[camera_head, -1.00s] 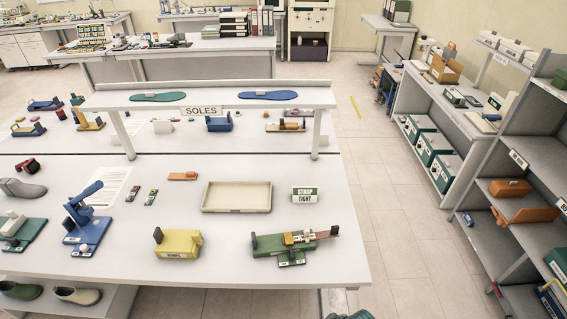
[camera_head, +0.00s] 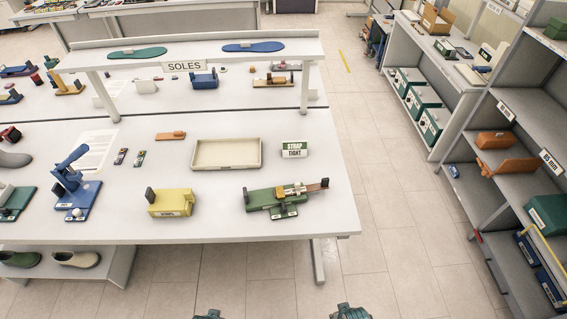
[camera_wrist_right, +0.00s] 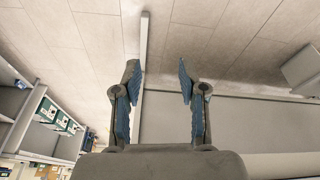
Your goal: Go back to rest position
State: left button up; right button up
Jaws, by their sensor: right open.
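My right gripper (camera_wrist_right: 158,82) is open and empty in the right wrist view, its two blue-padded fingers apart above the pale tiled floor. Parts of my arms or grippers show at the bottom edge of the head view, one right of centre (camera_head: 350,312) and one left of centre (camera_head: 208,315). Both are in front of the work table (camera_head: 225,210) and apart from it. The left one is mostly cut off, so its jaws cannot be seen.
On the table are a green strap fixture (camera_head: 265,200), a yellow block (camera_head: 172,203), a blue fixture (camera_head: 72,190) and an empty beige tray (camera_head: 227,166). A grey shelf unit (camera_head: 515,125) stands at the right. The floor (camera_head: 385,220) between is clear.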

pick_arm(q)
jog(key=s+f+g, duration=0.1)
jog(key=s+f, duration=0.2)
jog(key=f, duration=0.7)
jog(key=s+f, duration=0.3)
jog(key=f, duration=0.6)
pick_arm(e)
jog(key=s+f+g, duration=0.1)
jog(key=s+f, duration=0.2)
jog(key=f, duration=0.7)
jog(key=s+f, duration=0.3)
jog(key=f, duration=0.6)
pick_arm(q)
jog(key=s+a+f, duration=0.1)
jog(key=s+f, duration=0.5)
jog(key=s, duration=0.1)
jog(key=s+a+f+g+b, duration=0.1)
jog(key=s+a+f, duration=0.1)
jog(key=s+f, duration=0.4)
jog(key=shift+s+a+f+b, duration=0.25)
jog(key=shift+s+b, duration=0.05)
jog(key=shift+s, duration=0.7)
pick_arm(e)
jog(key=s+d+f+g, duration=0.1)
jog(key=s+d+f, duration=0.2)
jog(key=s+f, duration=0.9)
jog(key=s, duration=0.3)
jog(key=shift+d+f, duration=0.2)
jog(key=shift+f, duration=0.05)
